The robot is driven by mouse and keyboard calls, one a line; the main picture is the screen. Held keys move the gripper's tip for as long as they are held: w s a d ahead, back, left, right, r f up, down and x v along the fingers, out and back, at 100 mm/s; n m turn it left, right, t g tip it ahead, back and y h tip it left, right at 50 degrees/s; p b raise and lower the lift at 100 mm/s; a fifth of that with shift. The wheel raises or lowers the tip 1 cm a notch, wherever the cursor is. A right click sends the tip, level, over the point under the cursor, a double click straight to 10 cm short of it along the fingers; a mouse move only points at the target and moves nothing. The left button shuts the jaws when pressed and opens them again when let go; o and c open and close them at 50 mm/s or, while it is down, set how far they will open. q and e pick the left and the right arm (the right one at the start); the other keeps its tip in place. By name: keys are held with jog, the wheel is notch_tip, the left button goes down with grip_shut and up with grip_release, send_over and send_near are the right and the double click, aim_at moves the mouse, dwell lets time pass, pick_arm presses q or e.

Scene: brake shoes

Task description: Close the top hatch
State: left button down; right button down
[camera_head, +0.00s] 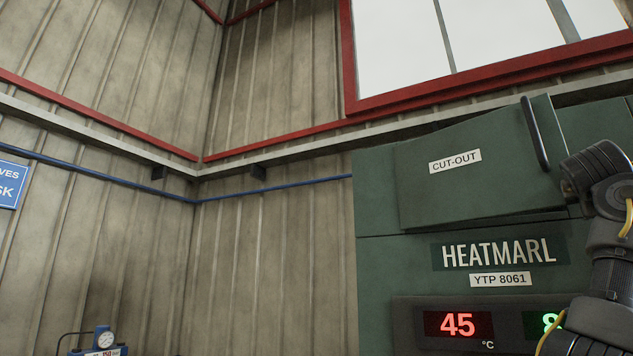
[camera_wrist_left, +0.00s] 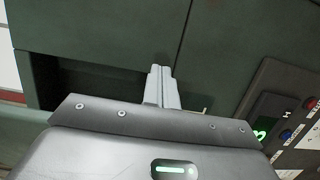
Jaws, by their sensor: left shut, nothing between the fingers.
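The top hatch (camera_head: 465,170) is a green door labelled CUT-OUT on the green HEATMARL cabinet (camera_head: 375,290) in the head view. It stands ajar, with its right side tilted out from the cabinet front. A dark vertical bar handle (camera_head: 534,134) is at its right edge. My left gripper (camera_wrist_left: 162,72) shows in the left wrist view, with its pale fingers together and nothing between them, in front of green cabinet panels. A dark gap (camera_wrist_left: 85,80) lies to the left of the fingers. I see no fingertips in the head view.
A dark robot arm of mine covers the right edge of the head view, close to the handle. The display panel (camera_head: 408,316) reads 45 °C in red. Its buttons show in the left wrist view (camera_wrist_left: 297,133). A gauge (camera_head: 105,340) stands lower left.

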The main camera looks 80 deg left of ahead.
pick_arm(q)
jog(key=b+v, duration=0.7)
jog(key=v, duration=0.3)
jog(key=shift+s+d, duration=0.2)
jog(key=shift+s, duration=0.15)
